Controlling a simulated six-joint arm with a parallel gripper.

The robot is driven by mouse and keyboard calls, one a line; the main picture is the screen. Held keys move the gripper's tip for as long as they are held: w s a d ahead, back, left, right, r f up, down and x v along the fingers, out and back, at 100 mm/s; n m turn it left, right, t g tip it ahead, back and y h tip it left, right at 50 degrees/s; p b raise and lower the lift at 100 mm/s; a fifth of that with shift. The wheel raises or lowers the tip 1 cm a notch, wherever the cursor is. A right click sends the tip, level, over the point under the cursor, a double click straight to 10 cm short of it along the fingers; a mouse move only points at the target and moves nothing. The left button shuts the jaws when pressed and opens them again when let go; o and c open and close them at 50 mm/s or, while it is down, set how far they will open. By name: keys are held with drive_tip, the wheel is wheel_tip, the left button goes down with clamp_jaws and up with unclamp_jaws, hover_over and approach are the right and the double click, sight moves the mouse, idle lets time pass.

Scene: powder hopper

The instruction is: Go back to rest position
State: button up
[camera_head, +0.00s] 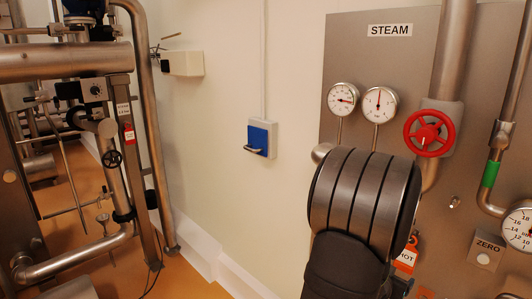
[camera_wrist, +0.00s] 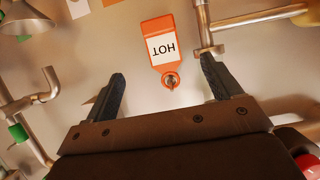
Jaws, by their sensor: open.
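My gripper (camera_wrist: 162,66) shows in the wrist view, open, with its two dark fingers spread wide apart. An orange and white HOT tag (camera_wrist: 162,42) appears between the fingers, upside down in this view, hanging from a small ring; the fingers do not close on it. The tag also shows in the head view (camera_head: 406,256), partly hidden by my arm. In the head view my arm's dark ribbed joint stands in front of the STEAM panel (camera_head: 385,70), and my gripper is hidden there.
The panel carries two gauges (camera_head: 342,98), a red handwheel (camera_head: 430,133) on a steel pipe, and a ZERO button (camera_head: 483,259). In the wrist view a pipe fitting (camera_wrist: 208,47) appears close to the right finger. A blue wall switch (camera_head: 260,138) and pipework (camera_head: 65,62) stand left.

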sight(404, 263)
drive_tip(key=x, duration=1.5)
drive_tip(key=shift+w+d+f, duration=0.1)
drive_tip(key=shift+w+d, duration=0.05)
drive_tip(key=f+v, duration=0.2)
drive_tip(key=v, duration=0.7)
drive_tip(key=shift+s+a, duration=0.55)
